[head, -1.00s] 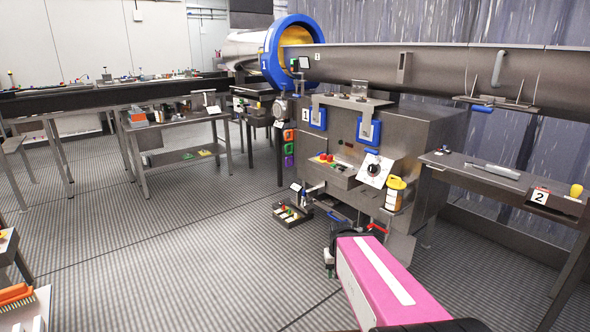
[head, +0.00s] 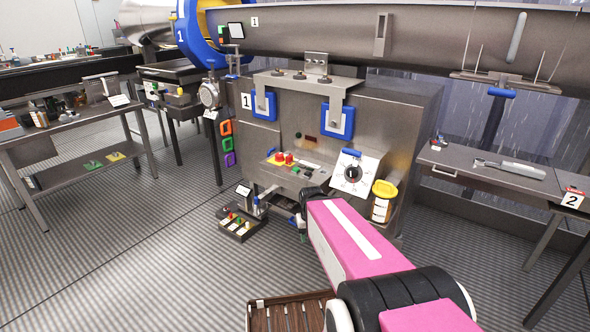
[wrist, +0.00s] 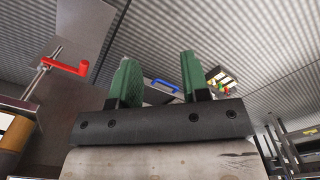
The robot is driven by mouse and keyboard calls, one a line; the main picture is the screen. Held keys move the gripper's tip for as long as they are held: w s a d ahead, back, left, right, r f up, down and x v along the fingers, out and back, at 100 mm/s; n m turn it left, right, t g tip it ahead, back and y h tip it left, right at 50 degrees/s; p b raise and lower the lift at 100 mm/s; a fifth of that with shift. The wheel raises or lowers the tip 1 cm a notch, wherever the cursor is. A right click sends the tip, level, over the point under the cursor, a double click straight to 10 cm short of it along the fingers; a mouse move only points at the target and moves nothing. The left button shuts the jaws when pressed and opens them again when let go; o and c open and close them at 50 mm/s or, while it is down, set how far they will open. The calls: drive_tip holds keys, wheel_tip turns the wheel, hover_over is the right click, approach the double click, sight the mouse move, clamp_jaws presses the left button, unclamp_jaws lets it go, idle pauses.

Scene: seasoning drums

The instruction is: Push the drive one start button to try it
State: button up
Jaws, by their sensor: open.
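The drive one cabinet (head: 350,115), marked with a 1 plate (head: 246,101), stands in the middle of the head view. Which one is the start button is too small to tell. My gripper's green fingers are apart and empty in the wrist view (wrist: 156,75). In the head view my pink arm reaches low in front of the cabinet, its end below the panel, with the fingers mostly hidden. The panel does not show in the wrist view.
A white dial plate (head: 353,173) and a yellow-lidded jar (head: 382,201) sit right of the panel. A tray (head: 240,226) lies on the floor at left. The wrist view shows a red handle (wrist: 66,67) and a blue handle (wrist: 166,86).

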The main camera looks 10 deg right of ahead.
drive_tip(key=shift+c, duration=0.3)
clamp_jaws()
idle(1.5)
